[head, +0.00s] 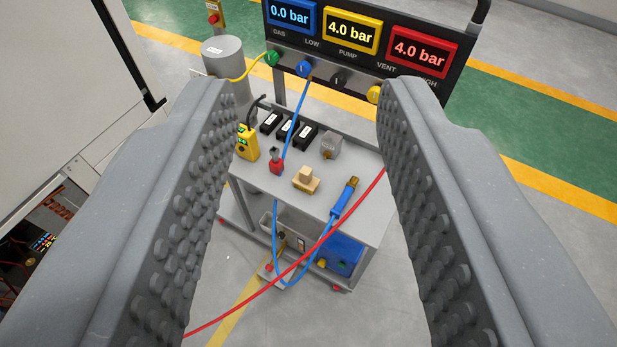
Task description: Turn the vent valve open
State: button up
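The gauge panel (455,75) stands at the top of the head view, with a row of fittings under the labels GAS, LOW, PUMP, VENT and HIGH. A yellow round fitting (375,95) sits below VENT, close beside the tip of my right finger in the picture. Its handle position is too small to tell. My gripper (308,92) is wide open and empty, its two studded grey fingers framing the cart. The fitting below HIGH is hidden behind the right finger.
A grey cart (330,205) below the panel carries a yellow meter (247,142), black blocks and a blue tool (345,198). A red hose (290,270) and a blue hose (276,230) hang across it. The displays read 0.0, 4.0 and 4.0 bar. A grey cylinder (225,65) stands left.

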aim_at(373, 94)
jog(key=i, duration=0.9)
